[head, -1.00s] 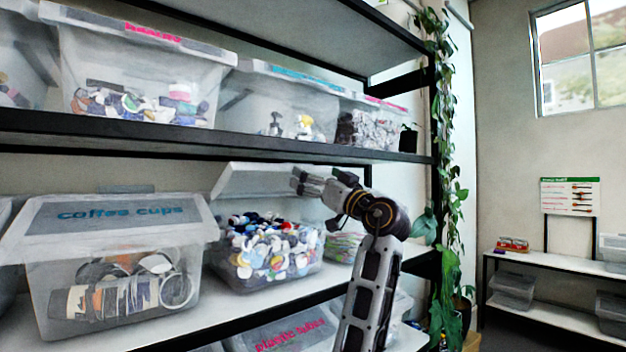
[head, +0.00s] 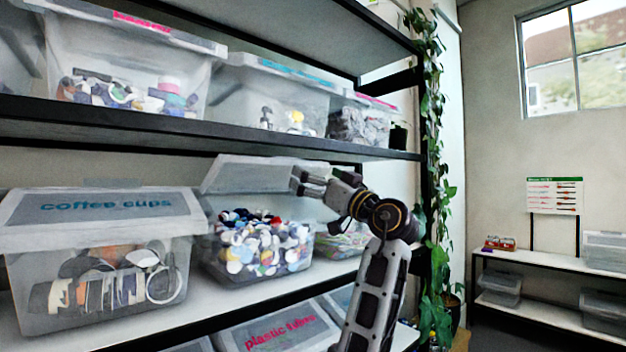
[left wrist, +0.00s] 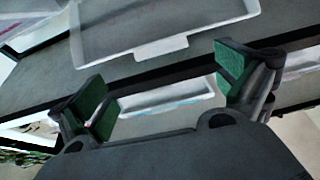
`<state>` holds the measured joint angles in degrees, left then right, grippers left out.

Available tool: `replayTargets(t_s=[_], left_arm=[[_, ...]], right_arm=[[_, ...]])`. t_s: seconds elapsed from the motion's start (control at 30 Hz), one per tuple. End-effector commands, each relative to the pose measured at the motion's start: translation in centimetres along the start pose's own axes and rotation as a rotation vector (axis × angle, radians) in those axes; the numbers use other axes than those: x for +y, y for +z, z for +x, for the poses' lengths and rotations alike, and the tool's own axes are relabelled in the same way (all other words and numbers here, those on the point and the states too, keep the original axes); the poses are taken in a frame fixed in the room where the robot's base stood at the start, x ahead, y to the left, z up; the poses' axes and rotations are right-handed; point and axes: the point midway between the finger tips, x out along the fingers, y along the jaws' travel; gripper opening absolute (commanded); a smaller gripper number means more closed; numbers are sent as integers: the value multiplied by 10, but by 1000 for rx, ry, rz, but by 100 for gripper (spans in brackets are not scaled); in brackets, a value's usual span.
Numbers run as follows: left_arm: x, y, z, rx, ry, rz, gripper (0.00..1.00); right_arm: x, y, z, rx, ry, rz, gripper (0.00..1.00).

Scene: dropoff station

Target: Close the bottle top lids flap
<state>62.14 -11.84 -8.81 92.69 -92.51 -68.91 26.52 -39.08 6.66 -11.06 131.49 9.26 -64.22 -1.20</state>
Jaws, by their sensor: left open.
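The bottle top bin (head: 255,258) is a clear box full of colourful lids on the middle shelf, right of the coffee cups bin. Its translucent flap (head: 245,177) stands raised and tilted back behind the bin's opening. My left gripper (head: 297,182) is open, fingers pointing left, at the flap's right end. The fingers overlap the flap in the head view; I cannot tell whether they touch. In the left wrist view, the gripper's green pads (left wrist: 165,88) are wide apart with nothing held. A large translucent panel with a tab, apparently the flap (left wrist: 150,25), lies beyond them.
The closed coffee cups bin (head: 100,260) stands left. The upper shelf (head: 200,133) with its bins is close above the flap. A plastic tubes bin (head: 275,332) sits below. A hanging plant (head: 432,150) is right of the rack, with open room beyond.

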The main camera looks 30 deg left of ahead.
Motion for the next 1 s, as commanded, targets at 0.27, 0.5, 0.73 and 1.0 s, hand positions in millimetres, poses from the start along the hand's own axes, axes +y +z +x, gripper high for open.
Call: replayTargets(t_s=[0.27, 0.5, 0.73, 1.0], left_arm=[[0, 1, -12, 1, 0, -1, 100], [0, 2, -22, 0, 0, -1, 100], [0, 2, -32, 1, 1, -1, 100], [0, 3, -42, 0, 0, -1, 100]], right_arm=[[1, 3, 6, 0, 0, 0, 0], [2, 6, 11, 0, 0, 0, 0], [3, 8, 15, 0, 0, 0, 0], [4, 10, 19, 0, 0, 0, 0]])
